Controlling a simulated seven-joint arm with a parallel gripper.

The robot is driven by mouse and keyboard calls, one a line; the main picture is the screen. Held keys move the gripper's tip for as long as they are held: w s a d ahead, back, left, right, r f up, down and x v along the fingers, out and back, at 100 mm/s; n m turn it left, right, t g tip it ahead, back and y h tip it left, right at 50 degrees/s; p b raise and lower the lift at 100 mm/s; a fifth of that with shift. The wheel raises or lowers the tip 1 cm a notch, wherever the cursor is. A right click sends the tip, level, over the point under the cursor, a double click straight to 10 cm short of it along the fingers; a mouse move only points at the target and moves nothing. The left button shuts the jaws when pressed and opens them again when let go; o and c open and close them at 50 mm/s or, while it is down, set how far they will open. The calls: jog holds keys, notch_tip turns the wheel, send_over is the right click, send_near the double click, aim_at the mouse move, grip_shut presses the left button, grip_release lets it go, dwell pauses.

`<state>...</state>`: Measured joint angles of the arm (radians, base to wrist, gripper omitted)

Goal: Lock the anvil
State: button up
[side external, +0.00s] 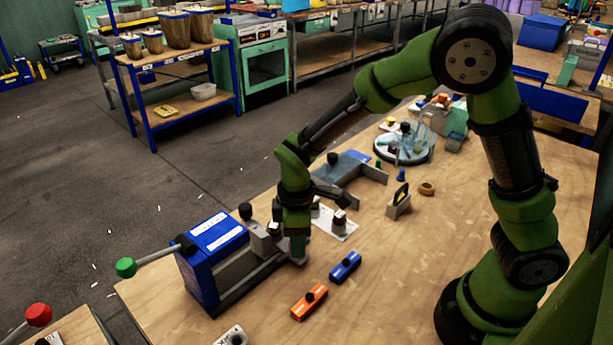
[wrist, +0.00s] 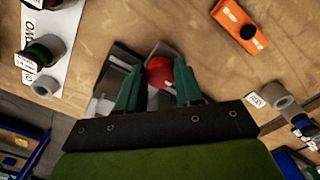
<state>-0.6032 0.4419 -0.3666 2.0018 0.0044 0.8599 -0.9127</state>
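The blue press (side external: 215,250) stands at the table's left edge, with a grey lever ending in a green ball (side external: 126,267). A grey metal frame with a rail (side external: 255,285) extends from its right side. My gripper (side external: 298,255) points down at the right end of this frame, and its fingertips are hard to see there. In the wrist view, a red ball knob (wrist: 160,72) lies between my two green fingers, close to both. I cannot tell whether they press on it. Grey metal parts (wrist: 117,82) show around the knob. The anvil cannot be clearly told apart.
An orange block (side external: 309,301) and a blue block (side external: 345,266) lie right of the press. A white sheet (side external: 345,229) with knobbed parts lies behind my gripper. A grey and blue fixture (side external: 340,170) stands farther back. The table's right front is clear.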

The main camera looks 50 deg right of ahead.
jog(key=shift+c, duration=1.3)
jog(key=m, duration=0.8)
jog(key=shift+r+m, duration=0.1)
jog(key=shift+m, duration=0.2)
jog(key=m, duration=0.5)
jog(key=shift+w, duration=0.1)
jog(key=m, duration=0.4)
jog(key=shift+w+m, duration=0.1)
jog(key=shift+m, duration=0.2)
